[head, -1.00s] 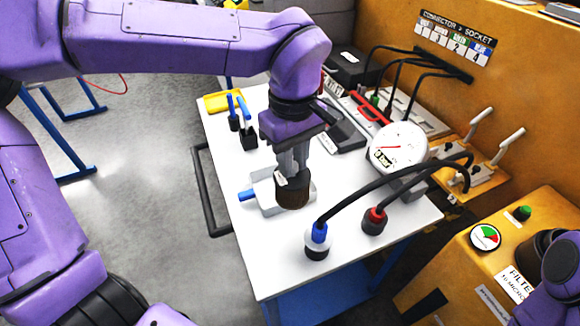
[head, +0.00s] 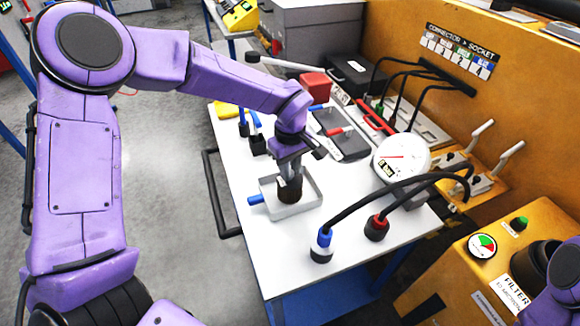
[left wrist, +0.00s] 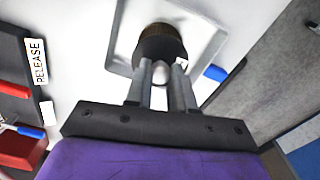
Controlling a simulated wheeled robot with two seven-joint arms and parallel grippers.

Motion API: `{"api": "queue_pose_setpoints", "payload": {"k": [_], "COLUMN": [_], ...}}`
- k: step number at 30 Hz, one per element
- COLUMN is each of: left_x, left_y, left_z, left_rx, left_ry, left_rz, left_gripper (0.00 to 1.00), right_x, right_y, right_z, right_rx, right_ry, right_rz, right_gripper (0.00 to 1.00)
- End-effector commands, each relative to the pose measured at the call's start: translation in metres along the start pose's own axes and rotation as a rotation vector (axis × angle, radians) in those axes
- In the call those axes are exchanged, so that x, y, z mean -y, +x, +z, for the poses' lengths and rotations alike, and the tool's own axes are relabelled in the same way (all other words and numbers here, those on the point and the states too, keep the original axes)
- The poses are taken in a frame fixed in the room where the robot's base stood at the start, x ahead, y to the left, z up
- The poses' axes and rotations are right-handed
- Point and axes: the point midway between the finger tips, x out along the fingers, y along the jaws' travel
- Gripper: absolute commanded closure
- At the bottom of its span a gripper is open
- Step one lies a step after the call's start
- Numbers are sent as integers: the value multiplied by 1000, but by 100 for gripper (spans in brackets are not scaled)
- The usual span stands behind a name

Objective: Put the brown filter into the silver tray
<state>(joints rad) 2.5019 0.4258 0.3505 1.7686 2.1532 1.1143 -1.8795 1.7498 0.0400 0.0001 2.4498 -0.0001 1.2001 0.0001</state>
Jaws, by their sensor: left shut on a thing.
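The brown filter (head: 290,189) is a short dark brown cylinder. My left gripper (head: 288,172) points down and is shut on its upper part. The silver tray (head: 307,209) is a shallow open box on the white table. In the head view the filter appears over the inside of the tray; I cannot tell whether it touches the tray floor. In the left wrist view the filter (left wrist: 160,45) sits between the two fingers (left wrist: 161,72), with the tray (left wrist: 212,52) around it. My right gripper is not in view; only part of my right arm shows at the lower right.
A blue handle (head: 256,200) lies by the tray's left side. The pressure gauge (head: 400,157), a blue-topped connector (head: 322,245) and a red-topped connector (head: 376,229) with black cables stand right of the tray. Dark holders (head: 258,146) stand behind. The table's front left is clear.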

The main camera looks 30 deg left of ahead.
Motion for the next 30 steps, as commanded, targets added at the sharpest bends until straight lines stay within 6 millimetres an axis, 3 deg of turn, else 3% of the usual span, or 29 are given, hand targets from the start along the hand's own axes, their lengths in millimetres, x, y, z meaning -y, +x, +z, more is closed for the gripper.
{"api": "queue_pose_setpoints", "payload": {"k": [7,8,10,21,30], "left_x": [0,0,0,0,-1], "left_y": [3,3,3,-4,-76], "left_z": [0,0,0,0,0], "left_rx": [0,0,0,0,-1], "left_ry": [0,1,1,0,-1], "left_rz": [1,0,0,2,6], "left_gripper": [100,74,51,51,51], "right_x": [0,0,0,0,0], "right_y": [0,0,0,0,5], "right_z": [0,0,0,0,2], "right_rx": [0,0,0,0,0], "right_ry": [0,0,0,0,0], "right_rz": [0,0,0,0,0], "right_gripper": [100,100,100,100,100]}}
